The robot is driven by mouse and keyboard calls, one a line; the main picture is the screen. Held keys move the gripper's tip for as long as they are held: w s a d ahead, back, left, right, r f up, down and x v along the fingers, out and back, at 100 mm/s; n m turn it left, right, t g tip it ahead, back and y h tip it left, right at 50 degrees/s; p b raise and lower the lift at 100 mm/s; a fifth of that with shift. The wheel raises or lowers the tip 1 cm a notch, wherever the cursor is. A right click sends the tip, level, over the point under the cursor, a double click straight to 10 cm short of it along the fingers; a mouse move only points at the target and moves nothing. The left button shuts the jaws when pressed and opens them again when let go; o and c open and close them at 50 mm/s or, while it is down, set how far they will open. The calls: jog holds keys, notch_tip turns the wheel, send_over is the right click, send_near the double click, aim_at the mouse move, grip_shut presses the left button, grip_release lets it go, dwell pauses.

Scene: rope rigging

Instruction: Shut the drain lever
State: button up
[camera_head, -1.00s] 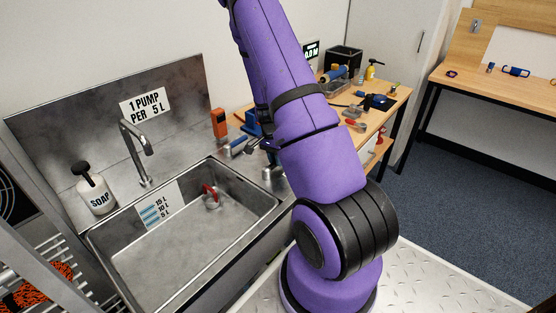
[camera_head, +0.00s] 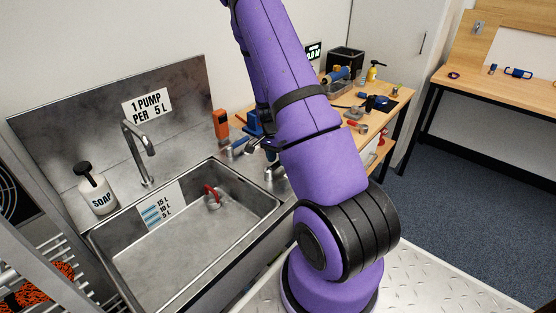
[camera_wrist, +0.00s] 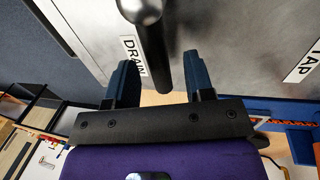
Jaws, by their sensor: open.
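The drain lever (camera_wrist: 153,48) is a dark rod with a rounded knob at its upper end, next to a white DRAIN label (camera_wrist: 133,55) on a grey metal panel in the wrist view. My gripper (camera_wrist: 160,62) is open, with one blue finger on each side of the rod in the picture. I see a gap on both sides and cannot tell the depth between rod and fingers. In the head view my purple arm covers much of the area right of the sink, and I cannot clearly make out the gripper there.
A steel sink (camera_head: 130,268) has a tap (camera_head: 138,150), and a red-handled fitting (camera_head: 212,194) sits inside its basin. A soap bottle (camera_head: 97,190) stands at its left. A cluttered wooden bench is behind my arm. A TAP label (camera_wrist: 304,62) is at the right.

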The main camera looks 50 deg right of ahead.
notch_tip(320, 180, up, 10)
jog(key=w, duration=0.2)
dwell(0.7)
jog(key=s+a+r+n+t, duration=0.2)
jog(key=a+r+n, duration=0.2)
jog(key=a+r, duration=0.6)
jog(key=s+a+r+n+t, duration=0.2)
jog(key=a+r+n, duration=0.3)
jog(key=a+r, duration=0.45)
jog(key=s+a+r+n+t, duration=0.1)
jog(key=s+a+r+n, duration=0.3)
jog(key=s, duration=0.4)
jog(key=s+a+r+n+t, duration=0.2)
jog(key=s+a+r+n, duration=0.2)
jog(key=s+a+r, duration=0.1)
jog(key=s+r, duration=0.1)
jog(key=s, duration=0.1)
jog(key=shift+s+a+r+n, duration=0.3)
jog(key=shift+s+r+n, duration=0.05)
jog(key=shift+s+n, duration=0.05)
dwell(0.6)
